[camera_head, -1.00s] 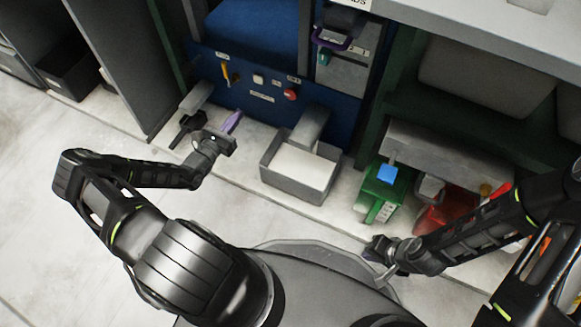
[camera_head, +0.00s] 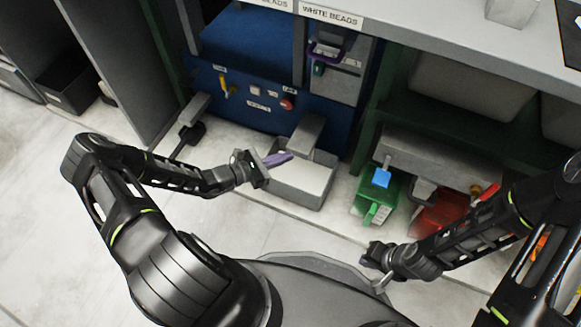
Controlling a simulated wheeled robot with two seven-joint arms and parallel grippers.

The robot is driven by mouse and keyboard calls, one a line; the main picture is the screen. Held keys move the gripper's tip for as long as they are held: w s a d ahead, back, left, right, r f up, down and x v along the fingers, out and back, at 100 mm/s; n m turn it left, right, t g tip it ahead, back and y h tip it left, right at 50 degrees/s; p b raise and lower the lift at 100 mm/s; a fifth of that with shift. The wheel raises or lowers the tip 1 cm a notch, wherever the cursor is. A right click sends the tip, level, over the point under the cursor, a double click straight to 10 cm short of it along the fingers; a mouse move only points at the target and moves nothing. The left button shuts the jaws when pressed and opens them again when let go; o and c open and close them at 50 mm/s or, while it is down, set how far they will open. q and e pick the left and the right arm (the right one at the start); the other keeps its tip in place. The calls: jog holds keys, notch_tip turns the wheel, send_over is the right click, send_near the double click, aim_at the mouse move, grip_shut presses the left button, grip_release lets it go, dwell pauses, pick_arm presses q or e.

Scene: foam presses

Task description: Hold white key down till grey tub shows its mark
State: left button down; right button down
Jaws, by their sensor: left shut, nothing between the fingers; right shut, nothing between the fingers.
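The small white key (camera_head: 255,91) sits on the blue press panel (camera_head: 240,108), between a yellow lever and a red button. The grey tub (camera_head: 296,202) stands on the floor in front of the panel, under a grey spout. Its inside looks pale; I cannot make out a mark. My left gripper (camera_head: 288,155), with purple fingers, is shut and empty. It appears in front of the tub's left rear part, below and right of the key and apart from it. My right gripper (camera_head: 368,254) is low at the right, near my base, shut and empty.
A yellow lever (camera_head: 223,86) and a red button (camera_head: 287,103) flank the key. A black pedal (camera_head: 190,133) lies left of the tub. A green container (camera_head: 372,192) and a red one (camera_head: 440,214) stand right, under a grey counter (camera_head: 450,50).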

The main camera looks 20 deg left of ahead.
pick_arm(q)
jog(key=shift+m+g+h, duration=0.5)
jog(key=shift+m+g, duration=0.3)
jog(key=shift+g, duration=0.1)
jog(key=shift+s+d+p, duration=0.15)
jog(key=shift+s+d, duration=0.5)
jog(key=shift+d, duration=0.25)
jog(key=shift+s+d+p, duration=0.15)
jog(key=shift+s+d, duration=0.5)
jog(key=shift+d, duration=0.2)
jog(key=shift+r, duration=0.1)
